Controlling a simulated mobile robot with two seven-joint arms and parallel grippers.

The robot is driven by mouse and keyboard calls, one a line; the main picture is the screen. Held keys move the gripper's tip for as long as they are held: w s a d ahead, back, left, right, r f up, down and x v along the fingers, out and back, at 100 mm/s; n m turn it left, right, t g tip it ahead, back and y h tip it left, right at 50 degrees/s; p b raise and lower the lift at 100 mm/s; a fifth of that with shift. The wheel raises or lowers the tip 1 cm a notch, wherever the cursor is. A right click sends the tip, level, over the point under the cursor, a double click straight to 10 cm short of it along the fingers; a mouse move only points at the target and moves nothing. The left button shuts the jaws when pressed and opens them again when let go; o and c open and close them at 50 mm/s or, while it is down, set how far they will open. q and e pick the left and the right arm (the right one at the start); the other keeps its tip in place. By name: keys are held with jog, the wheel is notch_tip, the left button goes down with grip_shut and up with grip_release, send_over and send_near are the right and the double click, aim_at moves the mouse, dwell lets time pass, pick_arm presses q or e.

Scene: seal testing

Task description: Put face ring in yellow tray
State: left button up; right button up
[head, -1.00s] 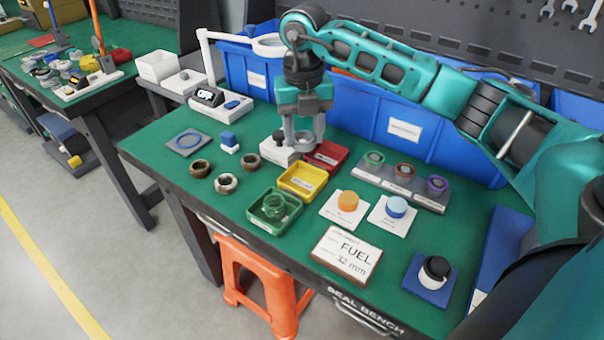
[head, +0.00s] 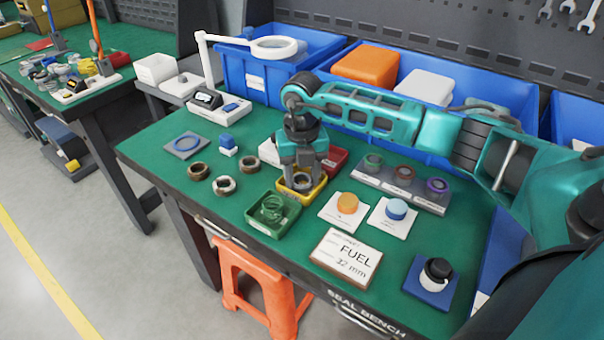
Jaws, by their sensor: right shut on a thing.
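The yellow tray (head: 316,193) sits on the green bench between the green tray and the red tray. My right gripper (head: 302,178) is directly over it, pointing down, with its fingertips low inside the rim. It is shut on a grey ring (head: 302,183), which I take to be the face ring. The fingers partly hide the ring, and I cannot tell whether it touches the tray floor. My left gripper is not in view.
The green tray (head: 254,220) with clear green rings stands in front, and the red tray (head: 338,155) behind, partly hidden. Orange (head: 347,203) and blue (head: 396,209) pieces on white cards stand to the right.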

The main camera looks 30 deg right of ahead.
jog(key=shift+f, duration=0.15)
jog(key=o, duration=0.9)
jog(key=shift+c, duration=0.2)
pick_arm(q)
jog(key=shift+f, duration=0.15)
pick_arm(e)
jog(key=shift+r, duration=0.35)
pick_arm(q)
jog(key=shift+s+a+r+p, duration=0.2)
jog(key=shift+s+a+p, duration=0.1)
jog(key=shift+p, duration=0.2)
pick_arm(e)
notch_tip(320, 180, up, 12)
jog(key=shift+f, duration=0.15)
